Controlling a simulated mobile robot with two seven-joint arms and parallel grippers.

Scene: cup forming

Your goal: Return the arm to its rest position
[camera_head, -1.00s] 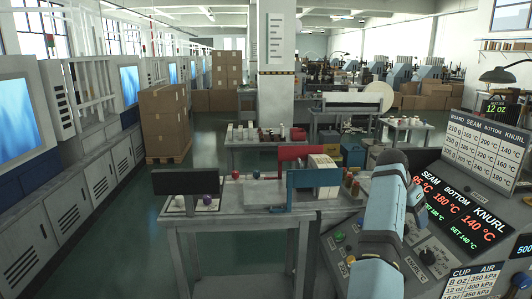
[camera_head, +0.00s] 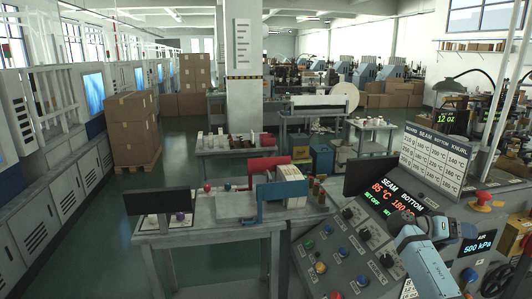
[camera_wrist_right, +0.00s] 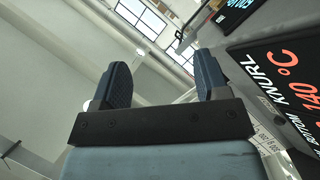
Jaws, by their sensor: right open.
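My right arm (camera_head: 428,265) shows light blue at the lower right in the head view, in front of the sloped control panel (camera_head: 340,262). It covers part of the panel's display (camera_head: 393,196). In the right wrist view my right gripper (camera_wrist_right: 163,82) has its two dark fingers spread wide apart with nothing between them. The fingers point towards the windows and ceiling. The display, with its KNURL reading (camera_wrist_right: 287,70), lies to the right of the fingers. My left gripper is not in view.
A red emergency button (camera_head: 484,196) and several knobs are on the panel near the arm. A settings board (camera_head: 433,157) stands above it. The workbench (camera_head: 205,215) with a dark screen (camera_head: 157,202) is to the left.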

